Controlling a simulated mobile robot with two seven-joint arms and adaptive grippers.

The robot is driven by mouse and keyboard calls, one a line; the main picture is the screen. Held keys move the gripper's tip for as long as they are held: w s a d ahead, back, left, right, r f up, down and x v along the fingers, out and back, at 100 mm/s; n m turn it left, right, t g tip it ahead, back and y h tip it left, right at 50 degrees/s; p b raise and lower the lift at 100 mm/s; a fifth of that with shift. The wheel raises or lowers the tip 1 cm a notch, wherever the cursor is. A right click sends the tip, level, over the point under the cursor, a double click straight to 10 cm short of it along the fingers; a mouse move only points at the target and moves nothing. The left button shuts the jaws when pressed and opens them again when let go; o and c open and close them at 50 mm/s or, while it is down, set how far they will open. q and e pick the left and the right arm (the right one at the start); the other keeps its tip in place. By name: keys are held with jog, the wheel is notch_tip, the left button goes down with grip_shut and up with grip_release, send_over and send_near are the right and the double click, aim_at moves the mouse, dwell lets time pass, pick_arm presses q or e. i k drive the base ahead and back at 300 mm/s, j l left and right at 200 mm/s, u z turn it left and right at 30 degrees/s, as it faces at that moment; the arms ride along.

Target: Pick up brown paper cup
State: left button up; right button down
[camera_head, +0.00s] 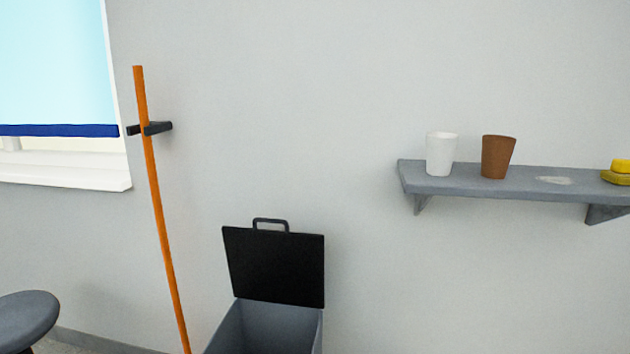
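The brown paper cup (497,158) stands upright on a grey wall shelf (470,187) at the right of the head view. A white cup (441,154) stands upright to its left on the same shelf, with a small gap between them. Neither of my grippers shows in the head view.
A yellow object (618,173) sits at the shelf's right, cut by the frame edge, with a flat pale patch (555,180) left of it. An open grey bin (265,328) with a raised black lid (275,266), an orange pole (158,200) and a dark round seat (25,316) stand lower left.

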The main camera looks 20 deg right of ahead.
aim_at(497, 151)
jog(key=z, duration=1.65)
jog(key=i+l+z, duration=0.1)
jog(key=i, duration=0.15)
